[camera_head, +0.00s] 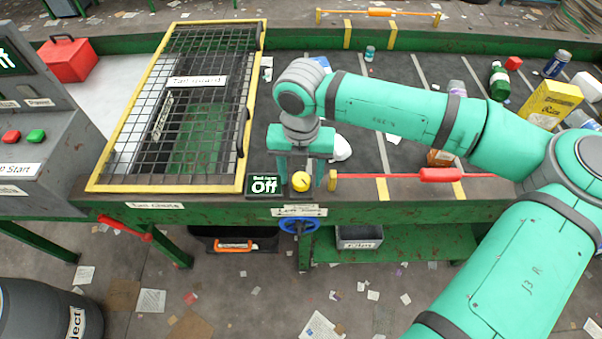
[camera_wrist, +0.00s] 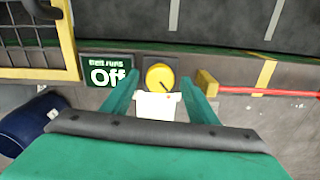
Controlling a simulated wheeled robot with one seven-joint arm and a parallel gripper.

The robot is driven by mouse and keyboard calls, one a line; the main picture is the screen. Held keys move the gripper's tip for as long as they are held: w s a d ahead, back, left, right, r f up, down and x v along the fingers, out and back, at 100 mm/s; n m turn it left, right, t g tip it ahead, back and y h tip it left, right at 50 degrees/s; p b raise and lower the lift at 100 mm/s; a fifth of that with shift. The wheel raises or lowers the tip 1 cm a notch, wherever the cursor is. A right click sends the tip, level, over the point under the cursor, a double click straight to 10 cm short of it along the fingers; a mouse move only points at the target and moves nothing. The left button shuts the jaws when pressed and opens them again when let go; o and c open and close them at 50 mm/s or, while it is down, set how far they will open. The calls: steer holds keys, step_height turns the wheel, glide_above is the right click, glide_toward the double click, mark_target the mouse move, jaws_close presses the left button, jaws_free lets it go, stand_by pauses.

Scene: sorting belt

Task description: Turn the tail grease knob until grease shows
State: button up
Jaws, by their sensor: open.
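A round yellow knob (camera_head: 301,181) with a dark mark sits on the belt's near edge, beside a dark sign (camera_head: 265,185) reading "Off". The knob shows in the wrist view (camera_wrist: 160,77) too, with a white label (camera_wrist: 157,106) just in front. My gripper (camera_head: 301,176) points down, open, its fingers to either side of the knob; I cannot tell whether they touch it. A blue handwheel (camera_head: 300,226) is on the frame's front, below a label too small to read surely. I cannot tell which control is the grease knob. No grease is visible.
The yellow-framed mesh guard (camera_head: 247,150) lies left of my gripper. A red pull handle on a rod (camera_head: 440,175) runs along the near edge at right. Bottles, cans and boxes lie on the belt (camera_head: 405,95). A control panel (camera_head: 30,130) stands far left.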

mark_target(301, 179)
step_height(301, 179, up, 11)
stand_by(0.5)
steer(key=shift+f, duration=0.15)
